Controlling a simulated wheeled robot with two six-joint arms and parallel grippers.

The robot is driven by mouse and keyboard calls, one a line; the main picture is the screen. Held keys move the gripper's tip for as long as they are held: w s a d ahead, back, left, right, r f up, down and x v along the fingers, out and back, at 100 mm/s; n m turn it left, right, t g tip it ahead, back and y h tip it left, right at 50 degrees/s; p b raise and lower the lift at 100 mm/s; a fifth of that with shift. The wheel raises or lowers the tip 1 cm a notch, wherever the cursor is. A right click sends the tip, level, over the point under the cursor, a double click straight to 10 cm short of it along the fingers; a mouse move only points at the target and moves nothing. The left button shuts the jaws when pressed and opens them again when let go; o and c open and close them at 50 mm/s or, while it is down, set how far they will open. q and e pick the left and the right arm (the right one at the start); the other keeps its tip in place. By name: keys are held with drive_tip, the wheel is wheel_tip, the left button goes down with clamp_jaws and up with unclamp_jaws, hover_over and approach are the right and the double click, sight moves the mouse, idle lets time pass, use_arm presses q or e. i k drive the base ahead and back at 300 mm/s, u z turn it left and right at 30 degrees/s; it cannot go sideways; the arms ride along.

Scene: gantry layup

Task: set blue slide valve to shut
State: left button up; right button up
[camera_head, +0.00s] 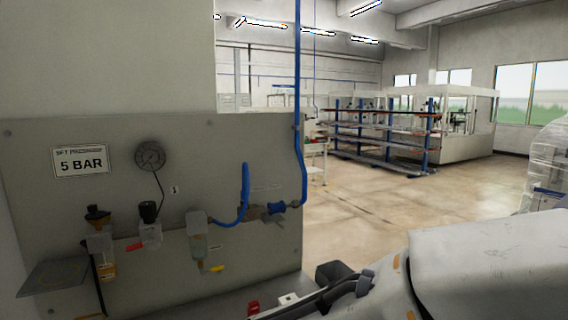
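The blue slide valve (277,209) sits low on the right part of the grey panel, at the right end of a dull metal fitting (252,211). A blue hose (299,150) comes down along the panel's right edge and ends close to the valve's right side. A second blue hose (244,188) loops up on the left of the fitting. The valve is small here, and I cannot tell its slide position. I can make out neither of my grippers, and nothing is seen touching the valve.
The panel (75,220) carries a "5 BAR" sign (80,161), a round gauge (150,156) and several regulator and filter units. A large white shape (490,265) with dark cables fills the lower right foreground. Open floor (370,205) lies right of the panel, before blue racks (380,135).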

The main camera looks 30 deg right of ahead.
sight(279, 207)
drive_tip(key=z, duration=0.05)
drive_tip(key=k, duration=0.5)
drive_tip(key=z, duration=1.4)
drive_tip(key=i, duration=0.8)
drive_tip(key=u, duration=0.85)
